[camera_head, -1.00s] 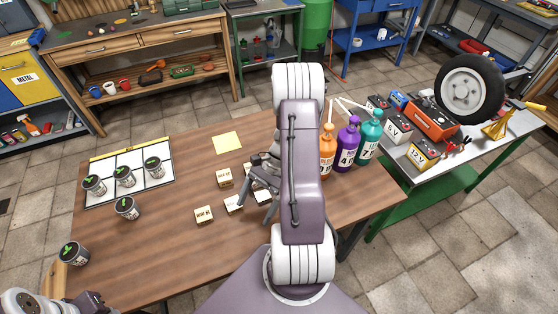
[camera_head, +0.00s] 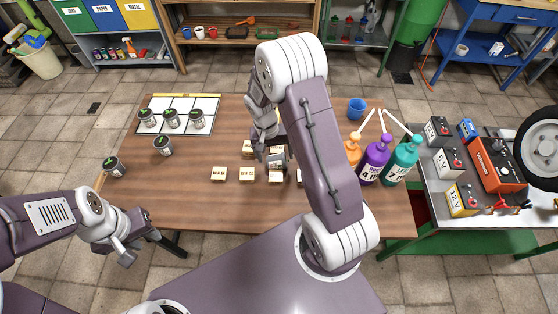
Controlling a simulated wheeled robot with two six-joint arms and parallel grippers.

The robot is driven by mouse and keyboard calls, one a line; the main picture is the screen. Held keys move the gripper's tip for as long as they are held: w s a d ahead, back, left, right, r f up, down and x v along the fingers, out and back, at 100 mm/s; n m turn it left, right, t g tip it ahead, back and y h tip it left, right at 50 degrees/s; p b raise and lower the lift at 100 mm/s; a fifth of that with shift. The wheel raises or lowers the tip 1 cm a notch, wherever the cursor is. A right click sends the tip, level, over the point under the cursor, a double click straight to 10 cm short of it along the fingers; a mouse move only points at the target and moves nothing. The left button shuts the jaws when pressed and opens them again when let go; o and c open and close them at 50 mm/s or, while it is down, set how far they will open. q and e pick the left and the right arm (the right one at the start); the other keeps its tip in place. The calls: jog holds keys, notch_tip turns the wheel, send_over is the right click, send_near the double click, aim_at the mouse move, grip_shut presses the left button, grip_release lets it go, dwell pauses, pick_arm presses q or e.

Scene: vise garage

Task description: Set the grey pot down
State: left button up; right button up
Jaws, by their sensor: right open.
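A small grey pot-like thing (camera_head: 278,160) shows among the blocks at the middle of the table, partly hidden by my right gripper. My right gripper (camera_head: 266,150) is open and low beside it. Whether the fingers touch it is too small to tell. Several dark grey pots with green tops stand at the left: three on the white gridded mat (camera_head: 152,103), one (camera_head: 163,146) just in front of it, one (camera_head: 115,167) at the table's left edge. My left gripper (camera_head: 135,248) is empty, off the table's front left corner; its jaw gap is unclear.
Several labelled pale blocks (camera_head: 219,173) lie around my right gripper. Orange, purple (camera_head: 374,160) and teal bottles stand to its right, with a blue cup (camera_head: 357,108) behind. A metal bench (camera_head: 430,200) with batteries adjoins at the right. The table's left middle (camera_head: 175,190) is clear.

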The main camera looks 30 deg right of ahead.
notch_tip(320, 180, down, 4)
jog(key=shift+f, duration=0.2)
jog(key=shift+d+f, duration=0.15)
jog(key=shift+f, duration=0.15)
jog(key=shift+s, duration=0.1)
jog(key=c, duration=1.7)
notch_tip(320, 180, up, 4)
jog(key=shift+r, duration=0.15)
jog(key=s+a+r, duration=0.3)
jog(key=s+r, duration=0.4)
jog(key=s, duration=0.4)
jog(key=n, duration=0.5)
send_near(275, 161)
jog(key=s+a, duration=0.4)
jog(key=shift+a+f+t+b, duration=0.15)
jog(key=shift+a+t+b, duration=0.15)
jog(key=shift+t+b, duration=0.1)
